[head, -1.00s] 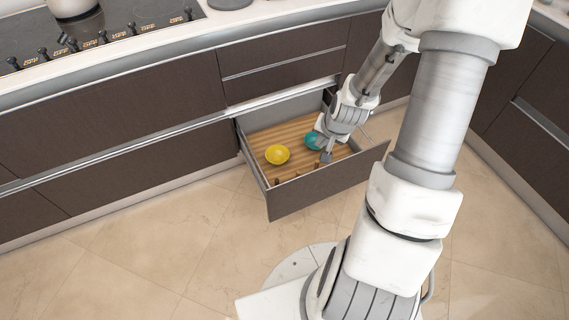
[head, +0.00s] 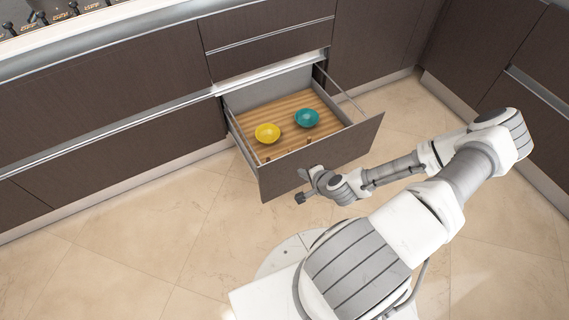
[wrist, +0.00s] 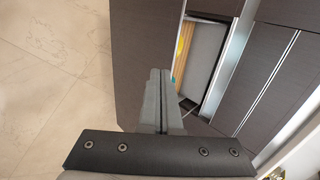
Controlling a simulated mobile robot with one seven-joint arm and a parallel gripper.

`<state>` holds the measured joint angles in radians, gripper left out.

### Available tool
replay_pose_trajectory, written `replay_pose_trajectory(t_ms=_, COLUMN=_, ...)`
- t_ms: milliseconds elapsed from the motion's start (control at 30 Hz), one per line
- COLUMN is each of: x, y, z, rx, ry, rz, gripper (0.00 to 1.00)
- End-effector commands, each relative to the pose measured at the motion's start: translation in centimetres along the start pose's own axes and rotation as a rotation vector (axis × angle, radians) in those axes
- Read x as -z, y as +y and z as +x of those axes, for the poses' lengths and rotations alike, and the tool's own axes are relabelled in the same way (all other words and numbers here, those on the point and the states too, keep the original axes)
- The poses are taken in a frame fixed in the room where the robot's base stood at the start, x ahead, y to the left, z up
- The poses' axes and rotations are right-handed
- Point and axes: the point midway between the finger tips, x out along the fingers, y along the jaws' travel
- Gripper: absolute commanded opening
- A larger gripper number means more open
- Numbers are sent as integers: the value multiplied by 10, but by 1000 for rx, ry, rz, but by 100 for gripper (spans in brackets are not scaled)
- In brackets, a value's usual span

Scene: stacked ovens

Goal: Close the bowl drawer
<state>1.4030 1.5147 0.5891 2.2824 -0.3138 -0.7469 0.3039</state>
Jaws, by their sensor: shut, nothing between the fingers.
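The bowl drawer (head: 318,158) is pulled out from the lower cabinet, its dark brown front facing me. Inside, on the slatted wooden base, sit a yellow bowl (head: 267,133) and a teal bowl (head: 307,118). My gripper (head: 301,186) is in front of the drawer's front panel, outside the drawer. In the wrist view my gripper (wrist: 159,75) has its fingers together with nothing held, and the drawer front (wrist: 142,40) is right beyond them. I cannot tell whether the fingers touch the panel. A strip of the drawer's inside and a sliver of yellow show past the panel.
Closed drawers (head: 268,38) lie above the open one. More dark cabinets (head: 505,50) stand at the right, and a cooktop (head: 50,12) is at the upper left. The tiled floor (head: 150,235) is clear in front of the cabinets.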

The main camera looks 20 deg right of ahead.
Motion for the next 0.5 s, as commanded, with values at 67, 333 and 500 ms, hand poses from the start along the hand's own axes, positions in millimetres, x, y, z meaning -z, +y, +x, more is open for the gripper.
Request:
replay_pose_trajectory(t_ms=67, x=0, y=2, z=4, rx=15, ry=11, rz=27, gripper=0)
replay_pose_trajectory(t_ms=333, x=0, y=3, z=28, rx=22, ry=16, rz=35, gripper=0)
replay_pose_trajectory(t_ms=500, x=0, y=3, z=65, rx=21, ry=15, rz=35, gripper=0)
